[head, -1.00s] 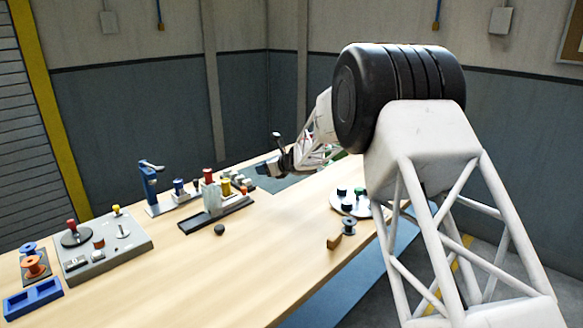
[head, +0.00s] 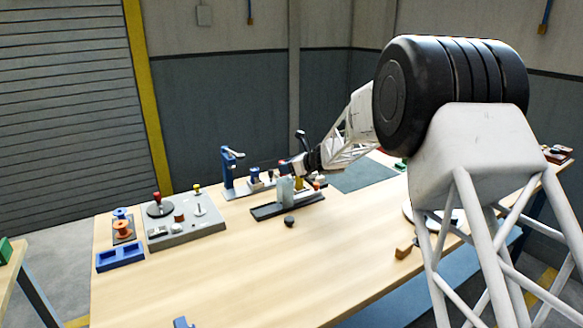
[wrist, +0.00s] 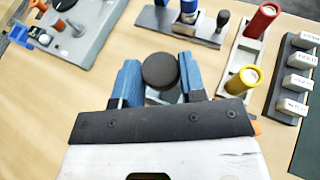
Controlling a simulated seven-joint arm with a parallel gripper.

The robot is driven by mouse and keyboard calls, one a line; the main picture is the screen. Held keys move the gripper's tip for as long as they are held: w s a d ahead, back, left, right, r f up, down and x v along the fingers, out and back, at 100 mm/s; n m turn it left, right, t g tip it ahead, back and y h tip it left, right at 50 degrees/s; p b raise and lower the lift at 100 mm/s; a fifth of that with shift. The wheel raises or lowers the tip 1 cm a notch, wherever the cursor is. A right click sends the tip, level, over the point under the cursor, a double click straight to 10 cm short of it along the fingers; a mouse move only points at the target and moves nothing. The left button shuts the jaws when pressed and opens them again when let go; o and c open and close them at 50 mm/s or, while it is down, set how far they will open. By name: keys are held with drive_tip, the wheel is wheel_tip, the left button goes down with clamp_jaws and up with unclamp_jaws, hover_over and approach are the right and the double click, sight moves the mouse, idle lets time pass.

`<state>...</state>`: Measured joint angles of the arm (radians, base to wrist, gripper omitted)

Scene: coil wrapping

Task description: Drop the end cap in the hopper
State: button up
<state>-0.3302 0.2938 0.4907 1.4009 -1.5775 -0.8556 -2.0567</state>
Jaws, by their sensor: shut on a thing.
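A dark round cap (wrist: 160,70), which looks like the end cap, sits between the blue fingers of my gripper (wrist: 160,84) in the wrist view. My gripper is shut on it. In the head view my gripper (head: 287,168) is over the middle rear of the table, at the grey upright block (head: 285,190) on a black base (head: 262,212). This block may be the hopper; I cannot tell for sure. In the wrist view a grey part (wrist: 166,96) shows just below the cap, mostly hidden by the gripper.
A grey control panel (head: 185,230) and a blue tray (head: 120,257) are at the left of the table. A blue clamp stand (head: 228,168) rises behind. A dark knob (head: 289,221) lies in front of the black base. The wrist view shows red (wrist: 264,20) and yellow (wrist: 242,81) cylinders at right.

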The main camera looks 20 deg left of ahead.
sight(279, 180)
drive_tip(key=shift+f, duration=0.35)
drive_tip(key=shift+f, duration=1.5)
drive_tip(key=shift+f, duration=0.1)
drive_tip(key=shift+s+d+f, duration=0.2)
drive_tip(key=shift+d+f, duration=0.05)
drive_tip(key=shift+f, duration=0.45)
idle(0.4)
drive_tip(key=o, duration=0.8)
drive_tip(key=shift+o, duration=0.4)
drive_tip(key=shift+d+r, duration=0.35)
drive_tip(key=shift+d, duration=0.25)
drive_tip(key=shift+o, duration=0.5)
drive_tip(key=r+v, duration=0.1)
drive_tip(key=v, duration=0.5)
drive_tip(key=shift+r, duration=0.4)
drive_tip(key=shift+r, duration=0.15)
